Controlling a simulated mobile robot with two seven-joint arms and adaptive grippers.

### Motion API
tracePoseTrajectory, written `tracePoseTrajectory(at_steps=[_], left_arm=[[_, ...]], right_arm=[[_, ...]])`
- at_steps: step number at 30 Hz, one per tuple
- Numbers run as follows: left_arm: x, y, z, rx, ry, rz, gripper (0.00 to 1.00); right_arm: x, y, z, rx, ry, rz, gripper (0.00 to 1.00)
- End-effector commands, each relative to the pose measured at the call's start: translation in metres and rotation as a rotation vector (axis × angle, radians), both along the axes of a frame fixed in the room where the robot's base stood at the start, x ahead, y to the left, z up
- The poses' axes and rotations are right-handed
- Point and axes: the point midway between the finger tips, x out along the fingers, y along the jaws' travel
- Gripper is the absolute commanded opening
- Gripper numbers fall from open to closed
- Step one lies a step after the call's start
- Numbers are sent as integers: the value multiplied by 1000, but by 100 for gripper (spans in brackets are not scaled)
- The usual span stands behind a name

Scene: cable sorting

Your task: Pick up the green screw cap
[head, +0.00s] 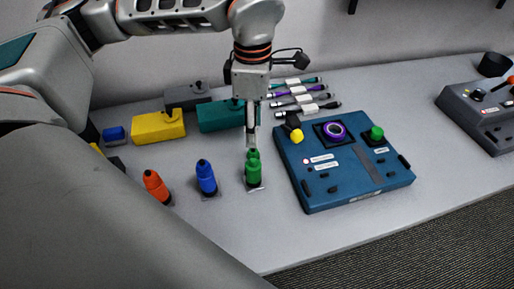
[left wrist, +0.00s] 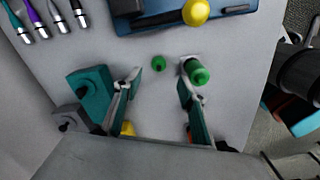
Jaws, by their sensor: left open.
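A small round green piece (left wrist: 159,63), which looks like the green screw cap, lies on the table in the left wrist view. A larger green cylinder (left wrist: 196,73) with a pale base is beside it, close to the right fingertip; I cannot tell whether they touch. In the head view the green cylinder (head: 253,173) stands below my left gripper (head: 251,140), and the small green piece (head: 252,153) shows just behind its top. My left gripper (left wrist: 158,80) is open and empty, pointing down, with the small green piece just beyond the gap between its fingertips. My right gripper is not in view.
A blue cylinder (head: 206,178) and an orange one (head: 156,187) stand to the left. A blue panel (head: 330,185) with a green knob (head: 376,134) lies to the right. Yellow (head: 157,127) and teal (head: 219,116) blocks and several cables (head: 300,97) are behind. The front table is clear.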

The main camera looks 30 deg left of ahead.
Motion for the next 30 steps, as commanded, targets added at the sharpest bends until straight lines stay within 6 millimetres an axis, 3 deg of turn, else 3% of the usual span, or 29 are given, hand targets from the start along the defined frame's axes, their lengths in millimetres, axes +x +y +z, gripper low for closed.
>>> tracePoseTrajectory(at_steps=[14, 22, 30], left_arm=[[0, 1, -41, -1, 5, 0, 41], [1, 2, -78, -1, 5, -1, 41], [2, 2, -82, -1, 2, 0, 41]], right_arm=[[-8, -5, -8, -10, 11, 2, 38], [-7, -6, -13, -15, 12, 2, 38], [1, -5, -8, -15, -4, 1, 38]])
